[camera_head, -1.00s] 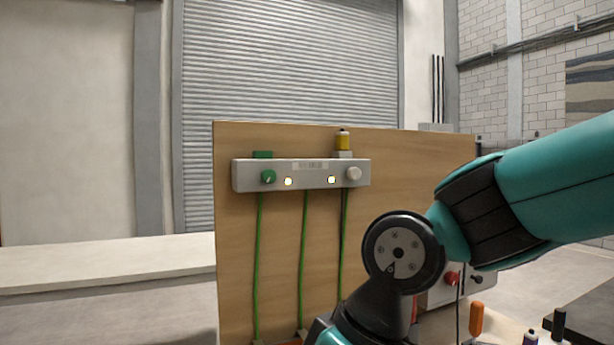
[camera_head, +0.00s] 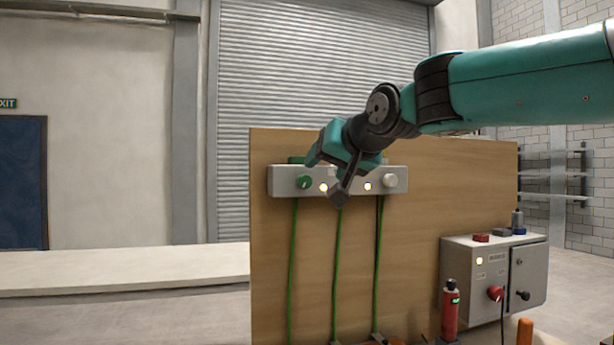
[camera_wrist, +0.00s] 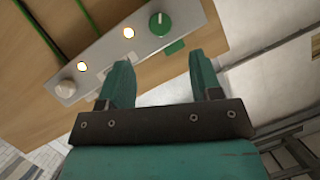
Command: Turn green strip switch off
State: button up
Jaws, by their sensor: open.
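A grey strip (camera_head: 350,176) is mounted on the wooden board, with a green knob (camera_head: 304,182) at its left end and a white knob (camera_head: 390,181) at its right end. Two lamps between the knobs glow pale yellow. In the wrist view the strip lies slanted, with the green knob (camera_wrist: 160,24) at its upper right. A green tab (camera_wrist: 173,47) sits on the strip's edge beside this knob. My gripper (camera_wrist: 159,68) is open and empty. The green knob shows beyond the gap between its fingers, apart from them. In the head view my arm's end covers part of the strip's middle.
Green cables hang from the strip down the wooden board (camera_head: 440,220). A grey control box (camera_head: 460,262) with a red knob stands at the lower right, with a red cylinder (camera_head: 450,315) beside it. Room is open left of the board.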

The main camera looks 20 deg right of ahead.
aim_at(307, 180)
jog(key=p+x, duration=0.1)
jog(key=x, duration=0.8)
jog(key=shift+s+p, duration=0.1)
jog(key=shift+p, duration=0.25)
jog(key=c, duration=0.9)
